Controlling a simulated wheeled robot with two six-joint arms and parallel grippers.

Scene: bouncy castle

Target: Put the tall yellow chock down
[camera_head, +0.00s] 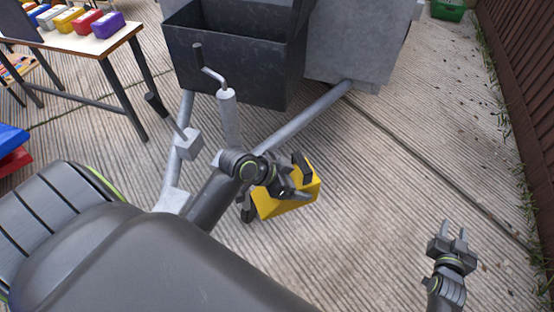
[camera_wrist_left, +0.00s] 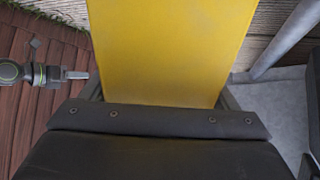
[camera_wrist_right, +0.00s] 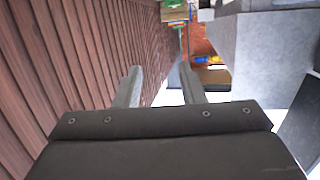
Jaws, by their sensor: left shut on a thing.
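The yellow chock (camera_head: 288,200) is held in my left gripper (camera_head: 290,183), in front of the grey trailer-like frame in the head view. In the left wrist view the chock (camera_wrist_left: 170,50) fills the space between the fingers and runs up out of the picture. My left gripper is shut on it. The head view does not clearly show whether the chock touches the ground. My right gripper (camera_head: 452,236) is empty at the lower right of the head view. Its two fingers stand apart, with nothing between them in the right wrist view (camera_wrist_right: 158,88).
A dark open box (camera_head: 235,65) and a grey body (camera_head: 355,45) sit on metal tubes (camera_head: 310,115) ahead. A table (camera_head: 95,42) with several coloured packs stands at the upper left. A brown fence (camera_head: 525,90) runs along the right. Paving (camera_head: 400,160) between is clear.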

